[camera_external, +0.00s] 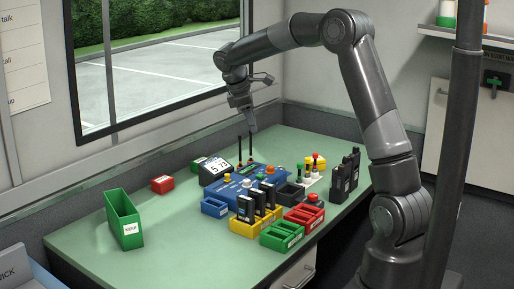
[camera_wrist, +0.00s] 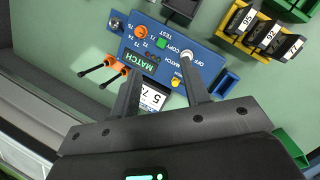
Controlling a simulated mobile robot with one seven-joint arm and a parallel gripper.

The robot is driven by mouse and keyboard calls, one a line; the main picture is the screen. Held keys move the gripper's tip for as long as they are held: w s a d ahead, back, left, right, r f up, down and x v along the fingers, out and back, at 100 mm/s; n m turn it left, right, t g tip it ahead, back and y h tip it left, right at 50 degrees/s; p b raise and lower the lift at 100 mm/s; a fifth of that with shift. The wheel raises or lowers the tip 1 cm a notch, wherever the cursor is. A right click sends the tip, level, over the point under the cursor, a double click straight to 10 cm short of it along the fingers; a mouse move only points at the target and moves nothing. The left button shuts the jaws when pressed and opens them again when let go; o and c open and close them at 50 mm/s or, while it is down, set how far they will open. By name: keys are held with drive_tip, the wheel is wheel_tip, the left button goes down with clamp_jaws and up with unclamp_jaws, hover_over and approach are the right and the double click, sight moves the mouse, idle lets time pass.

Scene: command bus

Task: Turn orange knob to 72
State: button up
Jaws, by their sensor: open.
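In the external view the orange knob (camera_external: 270,170) is at the panel's far right end. My gripper (camera_external: 250,129) hangs above the panel, pointing down, apart from it. In the wrist view my gripper (camera_wrist: 160,68) is open and empty, its fingers over the panel's middle. The orange knob lies beyond the fingertips, toward the picture's top.
A white knob (camera_wrist: 186,55) and a green button (camera_wrist: 162,43) share the panel. Two black antennas (camera_wrist: 98,74) stand beside it. Yellow (camera_external: 256,222), green and red bins crowd the front. Free table lies left, around the green bin (camera_external: 124,219).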

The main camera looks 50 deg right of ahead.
drive_tip(key=n+g, duration=0.1)
approach(270, 167)
drive_tip(key=x, duration=0.8)
drive_tip(key=shift+f, duration=0.1)
drive_tip(key=shift+c, duration=0.4)
clamp_jaws()
